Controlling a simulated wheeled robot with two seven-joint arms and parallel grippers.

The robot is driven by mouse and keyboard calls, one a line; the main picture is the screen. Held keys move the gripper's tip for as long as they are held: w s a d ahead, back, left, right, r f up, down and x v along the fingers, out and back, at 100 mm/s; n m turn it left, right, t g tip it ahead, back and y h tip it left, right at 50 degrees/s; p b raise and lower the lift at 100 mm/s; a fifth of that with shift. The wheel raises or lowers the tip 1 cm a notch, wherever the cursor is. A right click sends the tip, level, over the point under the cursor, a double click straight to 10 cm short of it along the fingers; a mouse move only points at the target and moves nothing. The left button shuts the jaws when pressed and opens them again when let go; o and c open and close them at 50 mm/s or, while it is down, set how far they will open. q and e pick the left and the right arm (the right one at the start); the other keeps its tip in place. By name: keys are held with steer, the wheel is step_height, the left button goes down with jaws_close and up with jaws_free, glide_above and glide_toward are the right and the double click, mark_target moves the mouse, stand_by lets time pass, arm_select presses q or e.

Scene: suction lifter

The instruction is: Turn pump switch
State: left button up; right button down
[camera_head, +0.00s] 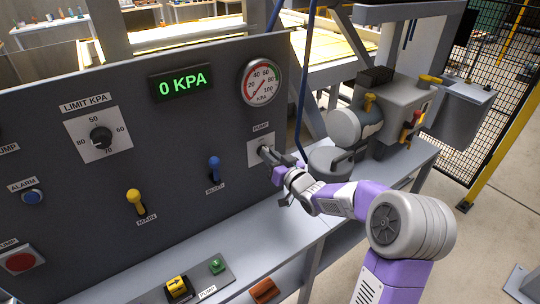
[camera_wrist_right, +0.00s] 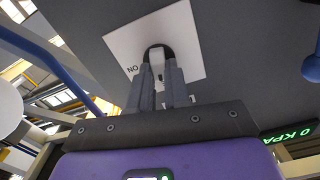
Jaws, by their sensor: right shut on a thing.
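The pump switch is a dark rotary knob on a white plate (camera_head: 254,153) labelled PUMP, on the right part of the dark control panel (camera_head: 150,140). My right gripper (camera_head: 270,155) reaches it from the right and front, its fingers shut on the knob. In the right wrist view the two grey fingers (camera_wrist_right: 160,85) close around the knob (camera_wrist_right: 157,52) in front of the white plate (camera_wrist_right: 190,40). The fingers hide part of the knob, and its exact turn angle is hard to tell. My left gripper is not in view.
A green display (camera_head: 181,84) reads 0 KPA, beside a round gauge (camera_head: 260,82). A blue lever (camera_head: 214,168) and a yellow MAIN lever (camera_head: 135,201) stick out left of the switch. A pump unit (camera_head: 390,105) stands on the bench right of the panel.

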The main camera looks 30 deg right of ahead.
steer(key=shift+d+f+m+p, duration=0.1)
steer(key=shift+m+p, duration=1.75)
steer(key=shift+m, duration=2.05)
steer(key=shift+d+f+m+p, duration=0.1)
steer(key=shift+m+p, duration=1.7)
steer(key=shift+m, duration=2.1)
steer(key=c, duration=1.1)
jaws_free()
steer(key=s, duration=0.7)
steer(key=shift+s+d+p, duration=0.25)
steer(key=shift+s+p, duration=0.05)
steer(key=shift+p, duration=0.05)
